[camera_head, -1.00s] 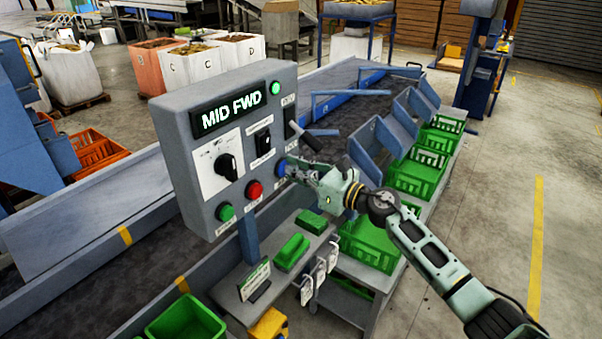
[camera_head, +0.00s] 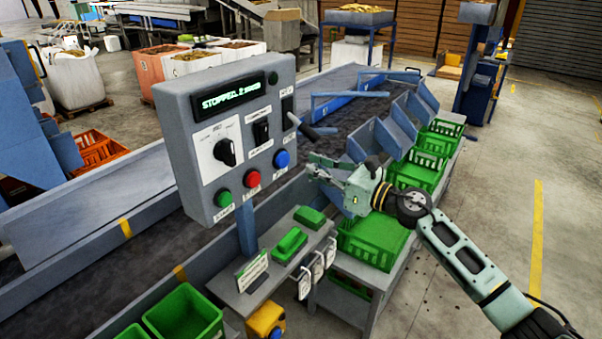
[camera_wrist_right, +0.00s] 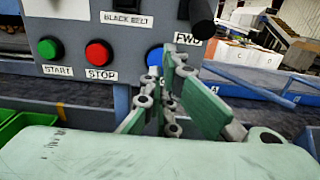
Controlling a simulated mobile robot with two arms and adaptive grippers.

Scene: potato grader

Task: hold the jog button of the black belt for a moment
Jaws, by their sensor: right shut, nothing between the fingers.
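The grey control box (camera_head: 187,150) stands over the black belt (camera_head: 340,87). Its blue jog button (camera_head: 281,159) is at the lower right of the panel, beside the red stop button (camera_head: 252,179) and the green start button (camera_head: 223,198). The display (camera_head: 235,97) shows green text that starts like "STOPPED". My right gripper (camera_head: 313,164) is shut and empty, just right of the blue button and apart from it. In the wrist view the right gripper (camera_wrist_right: 172,62) partly covers the blue button (camera_wrist_right: 154,57). My left gripper is not in view.
A black lever (camera_head: 305,127) sticks out from the box's right side, above my right gripper. Below is a shelf with green blocks (camera_head: 290,243) and hanging tags (camera_head: 317,268). Green crates (camera_head: 374,240) line the belt. Open floor lies at the right.

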